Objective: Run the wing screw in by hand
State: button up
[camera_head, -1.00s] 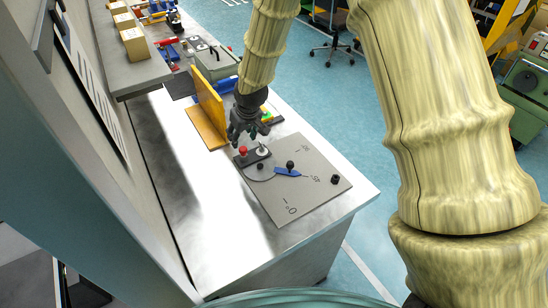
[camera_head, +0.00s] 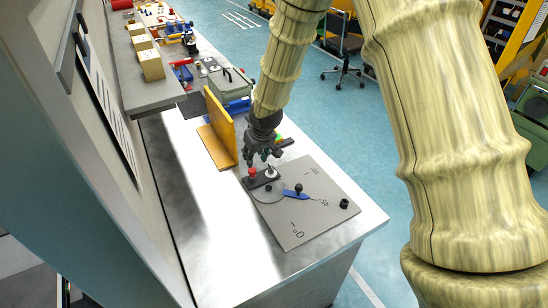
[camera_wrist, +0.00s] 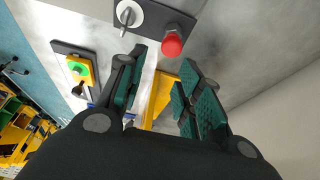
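The wing screw (camera_head: 270,171) is a small silver piece on a dark bracket (camera_head: 262,180) at the far left corner of a grey plate. It also shows in the wrist view (camera_wrist: 128,13), with a pale round base and a thin wing. A red knob (camera_head: 252,172) stands beside it on the same bracket; it shows in the wrist view too (camera_wrist: 172,41). My gripper (camera_head: 262,156) hangs just behind and above the bracket. In the wrist view my gripper (camera_wrist: 159,95) is open, with nothing between its dark green pads. The wing screw and knob lie beyond the fingertips, apart from them.
The grey plate (camera_head: 293,228) has angle marks and a blue pointer (camera_head: 291,194) with a black knob. A black knob (camera_head: 344,203) sits at its right edge. A yellow upright panel (camera_head: 220,128) stands left of my gripper. The bench front left is clear.

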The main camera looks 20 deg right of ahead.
aim_at(271, 170)
jog(key=shift+s+d+r+m, duration=0.7)
jog(key=shift+s+d+m, duration=0.3)
jog(key=shift+d, duration=2.1)
jog(key=shift+h, duration=0.4)
jog(key=shift+b+x, duration=2.9)
jog(key=shift+x, duration=2.45)
